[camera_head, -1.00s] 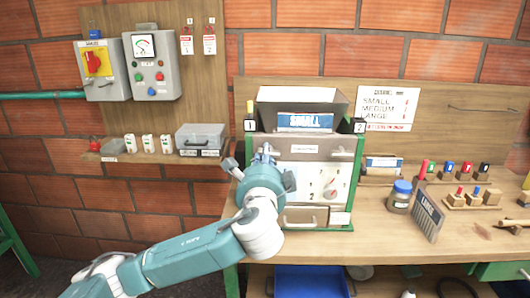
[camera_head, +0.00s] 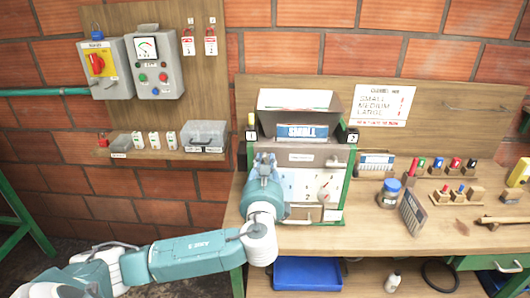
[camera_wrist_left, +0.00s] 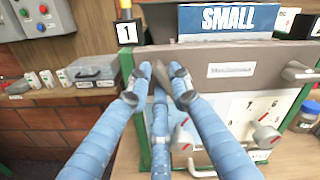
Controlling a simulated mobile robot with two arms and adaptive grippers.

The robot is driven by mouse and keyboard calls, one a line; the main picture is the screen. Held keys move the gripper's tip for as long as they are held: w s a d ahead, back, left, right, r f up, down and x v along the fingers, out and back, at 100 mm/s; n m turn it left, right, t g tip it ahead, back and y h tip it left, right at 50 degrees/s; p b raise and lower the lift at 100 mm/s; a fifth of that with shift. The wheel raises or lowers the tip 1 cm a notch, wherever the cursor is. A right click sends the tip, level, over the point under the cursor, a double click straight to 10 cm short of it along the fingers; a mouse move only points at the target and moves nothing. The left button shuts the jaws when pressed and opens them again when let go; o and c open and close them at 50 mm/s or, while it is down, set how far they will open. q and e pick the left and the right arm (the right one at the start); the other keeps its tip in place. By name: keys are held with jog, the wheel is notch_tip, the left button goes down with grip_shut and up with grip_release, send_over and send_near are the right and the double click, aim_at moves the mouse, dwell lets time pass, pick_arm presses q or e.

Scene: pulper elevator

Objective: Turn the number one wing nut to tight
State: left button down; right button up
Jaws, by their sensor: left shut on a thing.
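The machine (camera_head: 318,153) has a grey front cover with a number 1 tag (camera_wrist_left: 126,33) at its upper left and a number 2 tag (camera_head: 352,136) at its upper right. My left gripper (camera_head: 264,158) is at the cover's left end, below the number 1 tag. In the left wrist view its blue fingers (camera_wrist_left: 161,76) close together around the number one wing nut, which they almost wholly hide. The number two wing nut (camera_wrist_left: 299,72) is in plain view at the cover's right end. My right gripper is not in view.
A SMALL sign (camera_head: 302,131) stands above the cover. Below it are a white panel with a dial (camera_head: 324,190) and a handle. A blue-lidded jar (camera_head: 390,192) and a dark striped plate (camera_head: 412,212) stand to the right on the bench. A shelf with a clear box (camera_head: 205,136) is at left.

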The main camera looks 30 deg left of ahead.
pick_arm(q)
jog(key=m+p, duration=0.4)
jog(key=shift+d+r+p, duration=0.1)
jog(key=shift+d+p, duration=0.05)
jog(key=shift+p, duration=0.15)
jog(key=shift+m+p, duration=0.6)
jog(key=shift+p, duration=0.1)
jog(key=shift+m, duration=0.3)
jog(key=c, duration=1.5)
grip_release()
jog(key=shift+c, duration=0.2)
jog(key=shift+o, duration=0.3)
